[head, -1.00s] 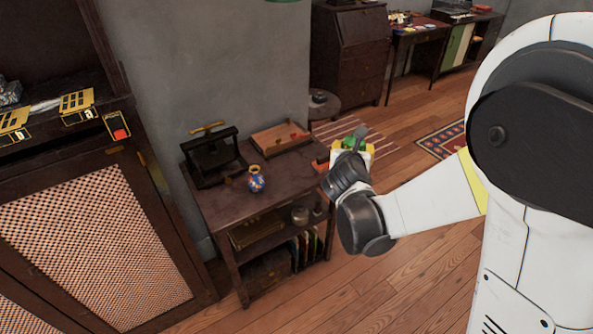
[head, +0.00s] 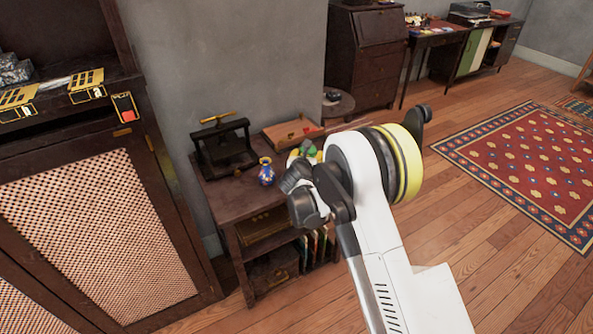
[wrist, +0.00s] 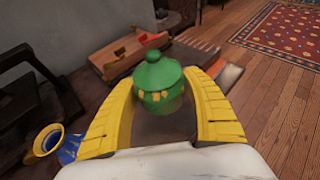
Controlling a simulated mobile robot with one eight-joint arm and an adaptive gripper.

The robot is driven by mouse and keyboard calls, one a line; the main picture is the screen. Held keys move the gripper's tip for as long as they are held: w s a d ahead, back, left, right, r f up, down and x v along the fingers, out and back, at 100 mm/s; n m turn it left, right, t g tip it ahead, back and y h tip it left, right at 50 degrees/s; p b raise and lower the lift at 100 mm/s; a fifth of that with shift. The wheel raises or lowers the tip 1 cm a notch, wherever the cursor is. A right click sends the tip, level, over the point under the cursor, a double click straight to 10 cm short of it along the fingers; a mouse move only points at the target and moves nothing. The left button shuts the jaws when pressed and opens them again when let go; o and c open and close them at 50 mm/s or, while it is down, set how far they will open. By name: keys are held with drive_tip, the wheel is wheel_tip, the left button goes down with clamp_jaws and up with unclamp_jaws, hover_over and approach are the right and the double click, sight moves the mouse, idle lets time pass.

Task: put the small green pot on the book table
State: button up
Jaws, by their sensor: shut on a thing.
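The small green pot (wrist: 155,85) has a lid with a round knob and is upright between the yellow fingers of my gripper (wrist: 160,98) in the wrist view. My gripper is shut on it. In the head view the green pot (head: 309,151) is partly hidden by my arm, and my gripper (head: 303,156) shows over the right part of the dark wooden table (head: 225,200). That table has books on its lower shelf. I cannot tell whether the pot touches the tabletop.
A blue vase (head: 266,172) stands close to the left of my gripper. A black press (head: 224,148) and a wooden tray (head: 291,134) stand at the table's back. A tall cabinet (head: 95,230) is at the left. Open floor lies to the right.

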drive_tip(key=w+a+f, duration=0.1)
drive_tip(key=w+a+f+b, duration=0.1)
drive_tip(key=w+a+f, duration=0.1)
drive_tip(key=shift+w+a, duration=0.15)
drive_tip(key=shift+a, duration=0.15)
wheel_tip(320, 180, down, 4)
drive_tip(key=b, duration=0.3)
drive_tip(key=shift+f, duration=0.1)
drive_tip(key=o, duration=1.3)
drive_tip(key=shift+o, duration=0.2)
